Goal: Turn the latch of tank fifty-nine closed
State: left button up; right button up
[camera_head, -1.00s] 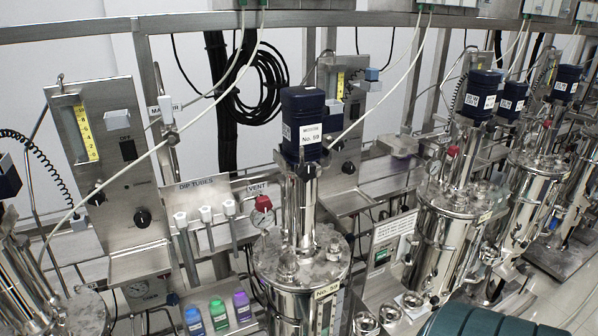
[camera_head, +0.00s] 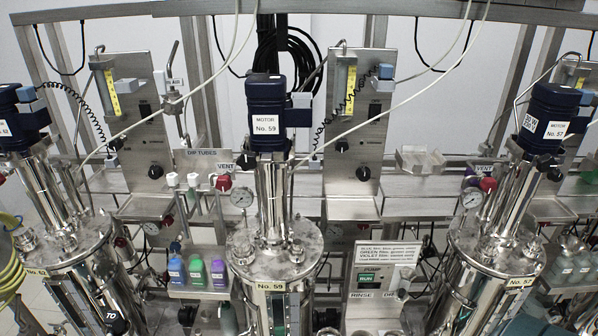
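Tank fifty-nine (camera_head: 256,266) is a shiny steel vessel in the lower middle of the head view, with a yellow "No. 59" label at its lid rim. A dark blue motor (camera_head: 264,98), also marked No. 59, stands on a steel column above the lid. A round gauge (camera_head: 242,197) and a red knob (camera_head: 223,183) are beside the column. Small fittings stand on the lid, but I cannot tell which part is the latch or how it is turned. The tank's lower part is cut off by the picture's bottom edge. Neither of my grippers is in view.
Tank 57 (camera_head: 470,262) stands at right and another labelled tank (camera_head: 62,255) at left. Green, blue and violet bottles (camera_head: 197,271) sit on a shelf left of tank fifty-nine. A pump box (camera_head: 370,284) is to its right. White hoses hang across the front.

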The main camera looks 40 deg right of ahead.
aim_at(247, 161)
jog(key=k+l, duration=0.3)
jog(key=l, duration=0.2)
jog(key=k+l, duration=0.35)
jog(key=l, duration=0.1)
